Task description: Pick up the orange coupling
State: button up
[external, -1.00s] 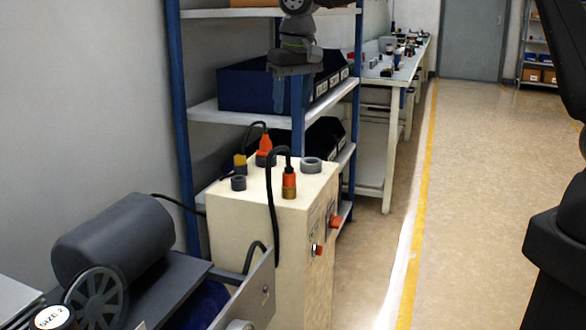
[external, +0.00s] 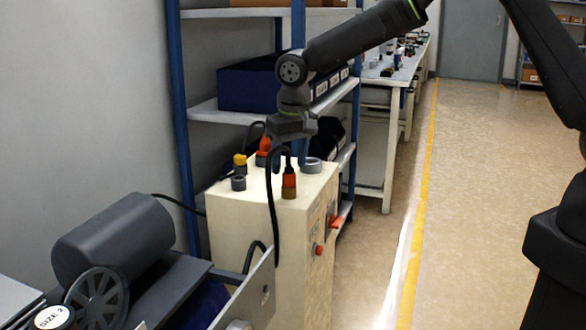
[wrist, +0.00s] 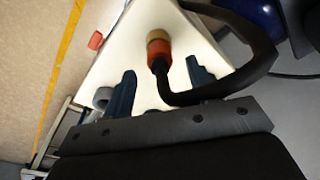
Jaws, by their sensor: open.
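An orange coupling (external: 289,182) with a brass-coloured lower end stands upright near the front edge of a cream cabinet top. A thick black cable loops from its upper end. In the wrist view the coupling (wrist: 158,52) lies beyond and between the fingertips, with the cable curving by the right finger. My gripper (external: 289,158) is open and empty, pointing down above the cabinet, behind and above this coupling. Its two dark blue fingers also show in the wrist view (wrist: 161,68). A second orange coupling (external: 263,152) stands farther back, partly hidden by my gripper and a cable.
The cream cabinet (external: 240,220) also bears a yellow-topped piece (external: 240,162), a small dark ring (external: 238,183) and a larger grey ring (external: 312,165). Blue shelving (external: 182,130) stands close behind. A motor (external: 115,240) sits at the front left.

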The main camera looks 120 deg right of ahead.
aim_at(289, 167)
notch_tip(289, 167, down, 3)
jog(key=shift+d+f, duration=0.1)
jog(key=c, duration=1.2)
jog(key=shift+o, duration=0.2)
